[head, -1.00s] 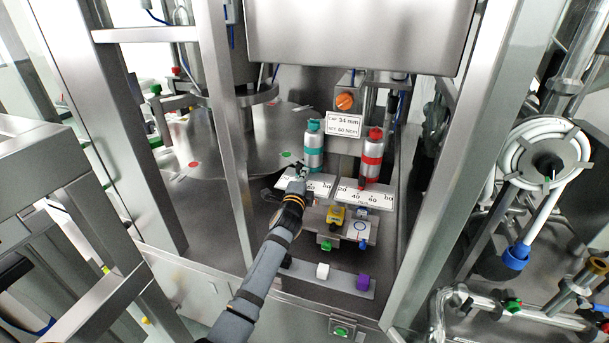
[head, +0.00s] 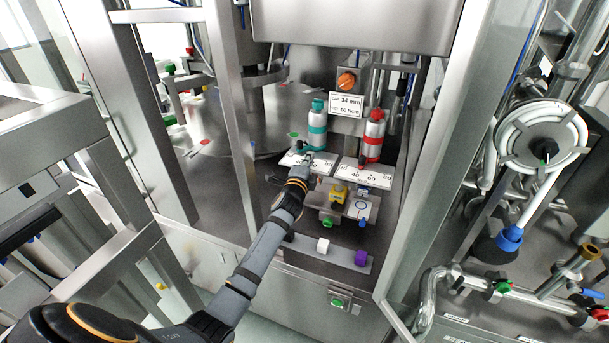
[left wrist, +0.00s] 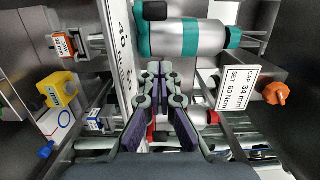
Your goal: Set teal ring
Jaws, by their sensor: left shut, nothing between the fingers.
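The teal-marked grey cylinder (head: 317,131) stands upright with a teal cap and a teal middle band. A teal ring (head: 308,149) sits at its foot, above a white scale plate (head: 322,166). In the left wrist view the teal ring (left wrist: 143,38) is at the cylinder's left end, with a black knob (left wrist: 154,10) beside it. My left gripper (head: 307,161) is shut and empty, just in front of the ring; its fingertips (left wrist: 161,70) are close to the cylinder's foot. I cannot tell whether they touch. The gripper hides part of the scale. My right gripper is not in view.
A red-banded cylinder (head: 373,137) stands to the right above its own scale plate (head: 369,175). A sign (left wrist: 242,91) reads cap 34 mm, set 60 Ncm, near an orange knob (left wrist: 276,94). A yellow block (head: 339,191) is in front. Metal posts flank the station.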

